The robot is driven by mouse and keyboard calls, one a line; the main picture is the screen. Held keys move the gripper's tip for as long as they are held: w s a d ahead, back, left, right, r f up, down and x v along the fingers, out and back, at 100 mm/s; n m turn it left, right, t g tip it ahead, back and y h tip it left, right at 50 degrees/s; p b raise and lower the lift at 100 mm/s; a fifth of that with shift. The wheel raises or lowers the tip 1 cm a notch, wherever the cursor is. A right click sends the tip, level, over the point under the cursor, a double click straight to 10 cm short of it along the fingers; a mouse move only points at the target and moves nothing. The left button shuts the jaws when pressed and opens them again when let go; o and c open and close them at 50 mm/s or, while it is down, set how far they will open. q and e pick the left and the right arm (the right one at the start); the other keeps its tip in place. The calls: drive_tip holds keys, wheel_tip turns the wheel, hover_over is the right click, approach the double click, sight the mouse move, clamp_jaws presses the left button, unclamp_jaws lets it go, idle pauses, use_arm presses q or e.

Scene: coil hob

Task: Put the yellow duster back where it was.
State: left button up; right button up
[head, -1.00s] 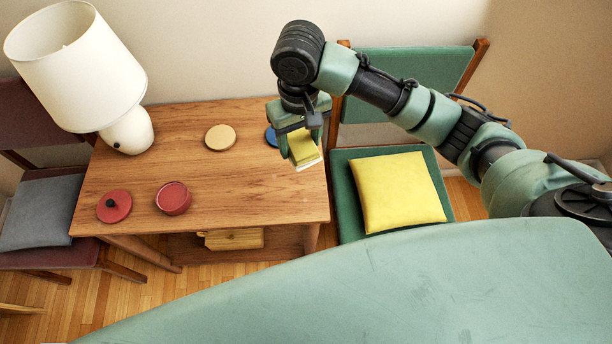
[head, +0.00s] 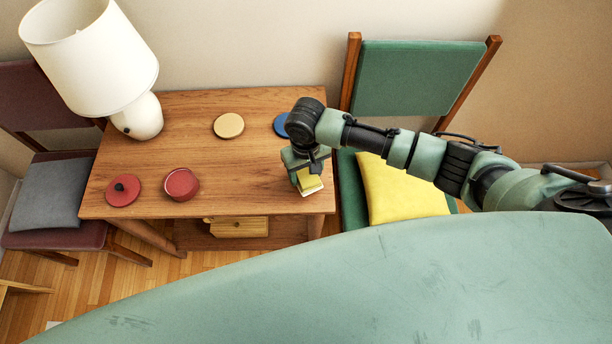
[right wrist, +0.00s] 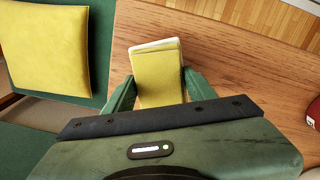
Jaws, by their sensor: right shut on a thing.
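The yellow duster (head: 311,186) is a small folded yellow block with a white edge. It is at the right front part of the wooden table (head: 215,200). My right gripper (head: 307,178) is shut on it from above. The right wrist view shows the duster (right wrist: 158,75) between the two green fingers, with table wood around it. I cannot tell whether it touches the tabletop or is just above it. My left gripper is not in view.
A red pot (head: 182,184), its red lid (head: 123,191), a tan disc (head: 228,125), a blue disc (head: 280,124) and a white lamp (head: 95,62) stand on the table. A yellow cushion (head: 398,190) lies on the green chair at right. The table's middle is clear.

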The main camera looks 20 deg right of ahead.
sight(306, 179)
drive_tip(key=shift+f, duration=1.4)
drive_tip(key=shift+f, duration=0.15)
drive_tip(key=o, duration=1.2)
wheel_tip(306, 179, up, 12)
drive_tip(key=shift+r, duration=0.2)
